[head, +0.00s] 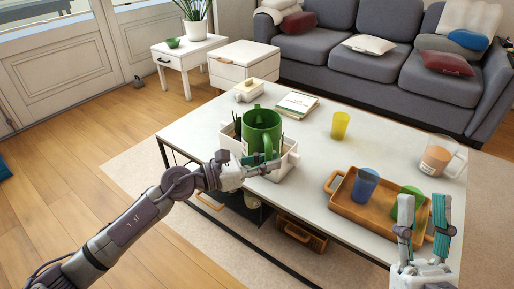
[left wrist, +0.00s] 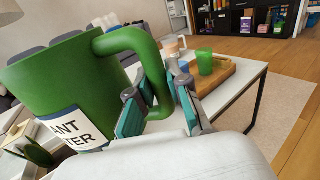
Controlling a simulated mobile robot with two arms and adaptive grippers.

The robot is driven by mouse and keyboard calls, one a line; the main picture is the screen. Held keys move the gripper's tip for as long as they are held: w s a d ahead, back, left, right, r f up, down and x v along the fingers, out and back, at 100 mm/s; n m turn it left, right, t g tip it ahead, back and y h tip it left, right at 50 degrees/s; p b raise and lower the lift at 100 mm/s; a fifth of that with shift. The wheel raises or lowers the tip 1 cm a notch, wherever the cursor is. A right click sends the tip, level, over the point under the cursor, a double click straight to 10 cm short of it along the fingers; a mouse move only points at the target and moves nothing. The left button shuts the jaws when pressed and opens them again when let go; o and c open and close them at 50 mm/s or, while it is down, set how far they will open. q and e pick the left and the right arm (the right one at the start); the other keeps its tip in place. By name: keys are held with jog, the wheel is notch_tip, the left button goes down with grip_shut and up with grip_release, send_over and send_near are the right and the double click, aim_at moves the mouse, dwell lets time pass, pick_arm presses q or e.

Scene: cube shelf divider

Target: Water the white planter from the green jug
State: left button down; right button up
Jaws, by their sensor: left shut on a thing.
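The green jug (head: 262,128) is in front of and above the white planter (head: 290,160) on the coffee table, and hides part of it. The jug looks roughly upright; whether it touches the planter I cannot tell. My left gripper (head: 268,166) is shut on the jug's handle. The left wrist view shows the jug (left wrist: 50,75) with a white label, and the left gripper's fingers (left wrist: 158,100) on either side of the handle. Dark green leaves (head: 237,126) show at the planter's left. My right gripper (head: 421,203) is open and empty at the table's front right.
A wooden tray (head: 345,207) holds a blue cup (head: 365,185) and a green cup (head: 408,203), close to my right gripper. A yellow cup (head: 340,125), a clear pitcher (head: 437,157), a book (head: 297,104) and a small white-and-wood container (head: 249,91) stand farther back.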

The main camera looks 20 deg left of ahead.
pick_arm(q)
jog(key=shift+s+d+r+p, duration=0.25)
jog(key=shift+s+r+p, duration=0.15)
jog(key=shift+s+p, duration=0.15)
jog(key=shift+s+d+r+p, duration=0.2)
jog(key=shift+s+r+p, duration=0.25)
jog(key=shift+p, duration=0.15)
pick_arm(e)
jog(key=w+f+g+h, duration=0.2)
jog(key=w+f+g, duration=0.3)
jog(key=f, duration=0.3)
jog(key=shift+f+g+h, duration=0.3)
jog(key=shift+g, duration=0.6)
jog(key=shift+w+a, duration=0.1)
